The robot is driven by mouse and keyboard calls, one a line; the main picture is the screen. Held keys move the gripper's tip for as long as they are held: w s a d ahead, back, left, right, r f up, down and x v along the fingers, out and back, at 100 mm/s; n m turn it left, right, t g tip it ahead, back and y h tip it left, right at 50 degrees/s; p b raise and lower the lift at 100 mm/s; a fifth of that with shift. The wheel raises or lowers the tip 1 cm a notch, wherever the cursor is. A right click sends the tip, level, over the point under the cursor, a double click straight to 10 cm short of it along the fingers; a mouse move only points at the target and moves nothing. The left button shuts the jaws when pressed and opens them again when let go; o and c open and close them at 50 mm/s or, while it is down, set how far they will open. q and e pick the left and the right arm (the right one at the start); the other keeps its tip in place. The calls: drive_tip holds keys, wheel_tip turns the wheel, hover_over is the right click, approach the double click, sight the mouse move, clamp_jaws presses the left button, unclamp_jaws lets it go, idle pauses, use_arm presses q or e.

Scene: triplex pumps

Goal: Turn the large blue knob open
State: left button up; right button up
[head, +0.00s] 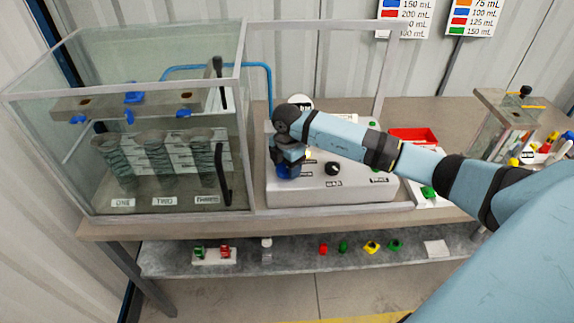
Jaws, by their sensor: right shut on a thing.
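The large blue knob (287,171) is on the sloped front of a white control box (345,188), at its left part. My right gripper (288,160) comes down over it from above and is shut on it. The gripper and wrist hide the knob's top, so its turn angle cannot be read. My right arm reaches in from the right, across the box. My left gripper is not in view.
A glass tank (120,130) with ribbed columns stands close to the left. A black knob (333,169) sits right of the blue one. A red tray (413,136) and a clear container (500,130) are further right. A lower shelf (300,258) holds small coloured parts.

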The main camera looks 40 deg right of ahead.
drive_tip(key=shift+r, duration=0.1)
drive_tip(key=o, duration=0.9)
wheel_tip(320, 180, up, 14)
drive_tip(key=shift+f+b, duration=0.1)
drive_tip(key=shift+b, duration=0.75)
